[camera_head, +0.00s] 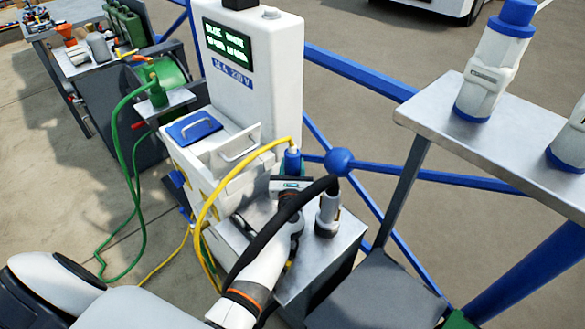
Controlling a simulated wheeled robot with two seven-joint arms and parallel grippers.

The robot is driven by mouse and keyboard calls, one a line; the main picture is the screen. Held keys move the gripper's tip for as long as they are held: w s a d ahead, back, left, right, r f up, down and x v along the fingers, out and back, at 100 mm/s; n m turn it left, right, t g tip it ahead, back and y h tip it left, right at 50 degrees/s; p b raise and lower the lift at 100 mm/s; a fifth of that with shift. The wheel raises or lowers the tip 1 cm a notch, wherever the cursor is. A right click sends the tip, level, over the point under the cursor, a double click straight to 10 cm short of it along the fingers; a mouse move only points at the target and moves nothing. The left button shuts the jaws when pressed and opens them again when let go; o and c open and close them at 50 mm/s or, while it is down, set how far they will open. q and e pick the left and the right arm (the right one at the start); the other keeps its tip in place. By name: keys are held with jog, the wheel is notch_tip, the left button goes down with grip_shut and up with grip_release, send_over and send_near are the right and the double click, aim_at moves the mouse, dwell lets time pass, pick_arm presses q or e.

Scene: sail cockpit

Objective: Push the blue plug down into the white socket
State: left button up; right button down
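The blue plug (292,160) stands upright at the right front of the white power cabinet (262,60), with a yellow cable bending away from its top. I cannot clearly make out the white socket; the area just below the plug is covered by my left gripper (290,184). My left arm comes in from the lower left and reaches up to the plug. The dark gripper body sits right below and in front of the plug. Its fingertips are too small and hidden to show whether they are open or closed on it. My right gripper is not in view.
A thick black cable (262,232) arcs over the metal stand to a grey-white connector (327,215). Blue rails (440,178) run behind. White-and-blue connectors (488,72) stand on the right shelf (440,105). Green hoses (118,140) hang at left.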

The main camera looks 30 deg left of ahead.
aim_at(292, 155)
pick_arm(q)
notch_tip(292, 155, up, 10)
jog(key=p, duration=0.7)
jog(key=shift+f, duration=0.15)
